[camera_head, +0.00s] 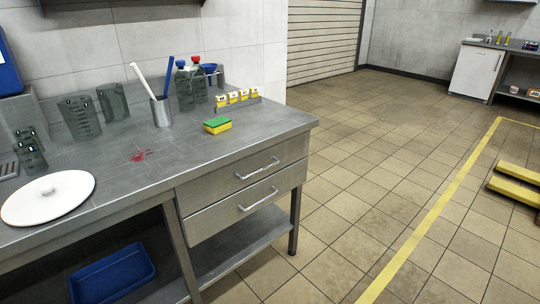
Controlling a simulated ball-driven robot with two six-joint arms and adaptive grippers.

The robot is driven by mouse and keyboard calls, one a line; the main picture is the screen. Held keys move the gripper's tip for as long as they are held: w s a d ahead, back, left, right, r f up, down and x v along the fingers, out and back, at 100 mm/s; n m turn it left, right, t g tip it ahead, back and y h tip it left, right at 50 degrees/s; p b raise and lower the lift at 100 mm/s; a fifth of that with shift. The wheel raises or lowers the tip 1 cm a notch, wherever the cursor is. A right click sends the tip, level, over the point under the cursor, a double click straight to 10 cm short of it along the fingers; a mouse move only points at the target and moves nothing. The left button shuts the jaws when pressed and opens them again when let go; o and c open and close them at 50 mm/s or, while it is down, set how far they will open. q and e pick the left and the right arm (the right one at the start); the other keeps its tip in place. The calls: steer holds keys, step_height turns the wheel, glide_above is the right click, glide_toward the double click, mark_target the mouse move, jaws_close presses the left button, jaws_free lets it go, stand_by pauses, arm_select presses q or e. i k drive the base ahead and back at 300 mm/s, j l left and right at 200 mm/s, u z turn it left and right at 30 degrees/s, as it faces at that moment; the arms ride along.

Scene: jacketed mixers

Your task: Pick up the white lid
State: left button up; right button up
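Neither of my grippers shows in the head view.
A red stain (141,155) marks the top. A blue tray (113,276) sits below.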

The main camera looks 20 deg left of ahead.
mark_target(47, 198)
steer(key=u, duration=2.1)
